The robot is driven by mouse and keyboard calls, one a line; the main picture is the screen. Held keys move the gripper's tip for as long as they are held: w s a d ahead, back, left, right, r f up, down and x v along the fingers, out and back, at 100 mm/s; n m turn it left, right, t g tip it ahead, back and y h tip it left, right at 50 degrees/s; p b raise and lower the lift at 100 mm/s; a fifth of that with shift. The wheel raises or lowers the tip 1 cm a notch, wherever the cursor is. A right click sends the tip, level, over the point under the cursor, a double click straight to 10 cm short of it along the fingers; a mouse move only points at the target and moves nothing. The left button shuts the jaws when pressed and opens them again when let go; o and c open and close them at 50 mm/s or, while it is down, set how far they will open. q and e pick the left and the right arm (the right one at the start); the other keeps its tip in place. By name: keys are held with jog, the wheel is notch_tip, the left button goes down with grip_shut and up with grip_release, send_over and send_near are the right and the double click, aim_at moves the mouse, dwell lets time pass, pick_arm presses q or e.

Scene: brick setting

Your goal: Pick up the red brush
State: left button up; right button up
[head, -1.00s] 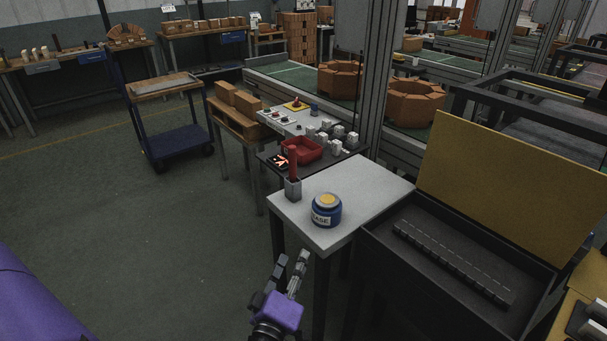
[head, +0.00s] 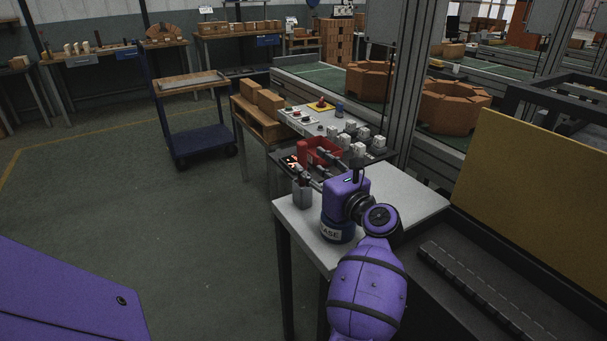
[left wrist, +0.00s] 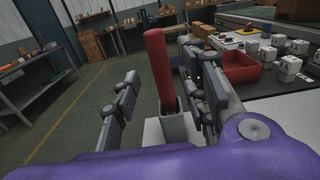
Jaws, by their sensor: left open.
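The red brush (left wrist: 158,65) stands upright in a grey holder (left wrist: 174,124) on the small white table. Only its red handle shows; the lower end is hidden in the holder. My left gripper (left wrist: 161,100) is open, with one finger on each side of the handle and gaps between. In the head view my left gripper (head: 313,171) reaches over the table beside the holder (head: 302,192), and its fingers partly hide the brush there. My right gripper is not in view.
A red bin (head: 324,148) and several small white blocks (head: 357,148) lie behind. A dark open box with a yellow lid (head: 535,190) is at the right.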

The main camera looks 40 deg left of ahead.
aim_at(305, 161)
pick_arm(q)
jog(key=p+x, duration=0.1)
jog(key=x, duration=0.4)
jog(key=shift+w+a+f, duration=0.1)
jog(key=shift+w+a, duration=0.05)
jog(key=shift+a, duration=0.1)
jog(key=shift+c, duration=0.3)
grip_shut()
